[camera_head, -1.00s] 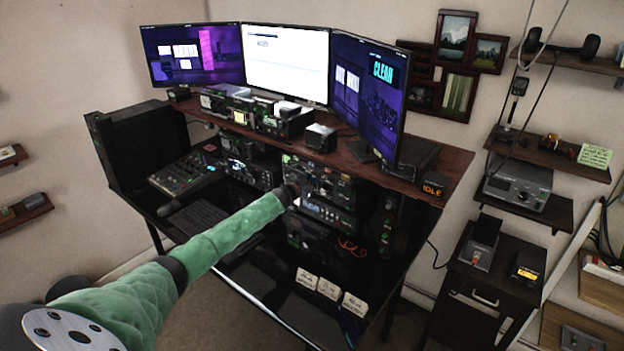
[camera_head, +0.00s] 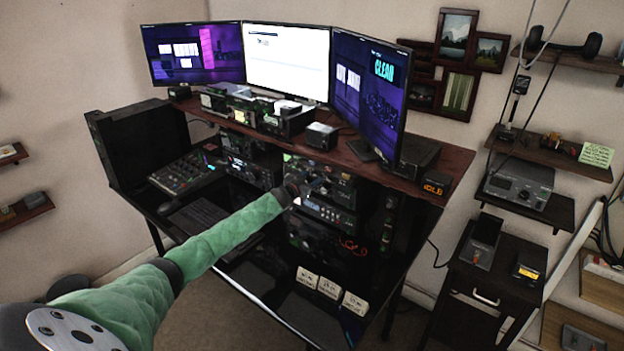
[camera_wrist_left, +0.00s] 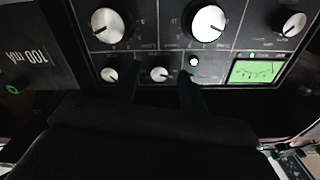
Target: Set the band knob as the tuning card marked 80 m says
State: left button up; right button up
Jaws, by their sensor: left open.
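My left gripper (camera_head: 291,190) reaches the front of the radio stack (camera_head: 322,185) under the desk's raised shelf. In the left wrist view its two dark fingers (camera_wrist_left: 163,88) are apart, one on each side of a small silver knob (camera_wrist_left: 159,74); I cannot tell whether they touch it. The panel also has two large silver knobs (camera_wrist_left: 107,25) (camera_wrist_left: 208,23), another small knob (camera_wrist_left: 109,74) and a knob at the right (camera_wrist_left: 293,24). Which one is the band knob is not legible. Three pale cards (camera_head: 328,287) stand at the desk's front edge; their writing is too small to read.
A box marked 100 mA (camera_wrist_left: 35,55) is at the left. Three monitors (camera_head: 285,62) stand above. An amber display (camera_head: 437,183) is at the shelf's right end.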

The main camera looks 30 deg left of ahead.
pick_arm(q)
jog(key=s+b, duration=0.2)
jog(key=s, duration=0.5)
jog(key=shift+a, duration=0.3)
pick_arm(e)
jog(key=w+a+r, duration=0.2)
jog(key=w+r, duration=0.2)
jog(key=shift+w+a, duration=0.15)
jog(key=shift+w, duration=0.15)
pick_arm(q)
jog(key=shift+f, duration=0.1)
